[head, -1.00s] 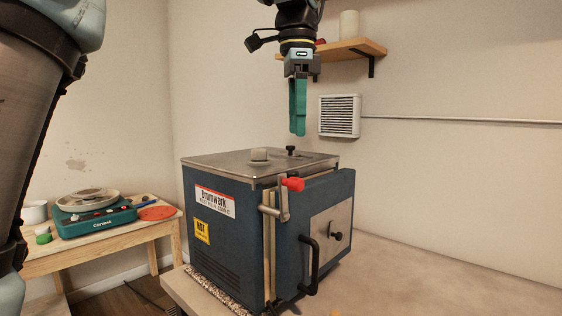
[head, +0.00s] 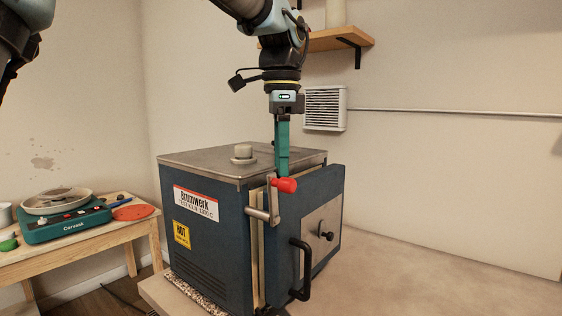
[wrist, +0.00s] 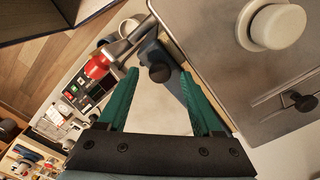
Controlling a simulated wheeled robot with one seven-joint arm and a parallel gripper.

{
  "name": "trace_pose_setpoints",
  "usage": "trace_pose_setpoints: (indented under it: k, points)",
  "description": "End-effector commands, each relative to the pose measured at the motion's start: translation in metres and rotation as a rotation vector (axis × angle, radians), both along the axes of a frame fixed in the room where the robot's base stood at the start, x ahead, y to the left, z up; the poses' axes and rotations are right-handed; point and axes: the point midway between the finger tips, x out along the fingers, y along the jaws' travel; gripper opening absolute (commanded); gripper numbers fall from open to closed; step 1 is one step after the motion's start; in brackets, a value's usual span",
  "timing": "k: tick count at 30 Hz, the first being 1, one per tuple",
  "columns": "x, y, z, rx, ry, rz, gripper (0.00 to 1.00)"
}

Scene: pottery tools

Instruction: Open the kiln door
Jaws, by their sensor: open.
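The blue kiln (head: 210,225) stands on a bench with its blue door (head: 290,235) on the front right. A cream strip shows between body and door; I cannot tell whether the door is ajar. The door has a black bar handle (head: 301,270). A metal latch lever (head: 272,198) stands upright at the door's edge, with a red knob (head: 284,185) on top. My gripper (head: 282,174) points down, its green fingertips just above and behind the red knob. In the wrist view my fingers are apart and empty, and the red knob (wrist: 97,66) lies outside the left fingertip.
A pale knob (head: 243,153) sits on the kiln's metal top. A small black knob (head: 326,236) sticks out of the door's panel. A wooden table (head: 85,256) with a green device (head: 65,225) is at left. The bench right of the kiln is clear. A shelf (head: 335,40) hangs above.

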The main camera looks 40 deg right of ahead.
Motion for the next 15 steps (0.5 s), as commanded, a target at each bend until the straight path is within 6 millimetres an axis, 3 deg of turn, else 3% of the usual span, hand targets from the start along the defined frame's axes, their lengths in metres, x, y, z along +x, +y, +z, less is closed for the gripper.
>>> trace_pose_setpoints:
  k: [4,13,15]
  points:
    - [0.0,0.0005,-0.0096,0.001,0.001,0.001,0.67]
    - [0.0003,0.0001,-0.0115,-0.001,0.0,0.001,0.67]
    - [0.0002,0.0001,-0.0115,-0.001,0.0,0.001,0.59]
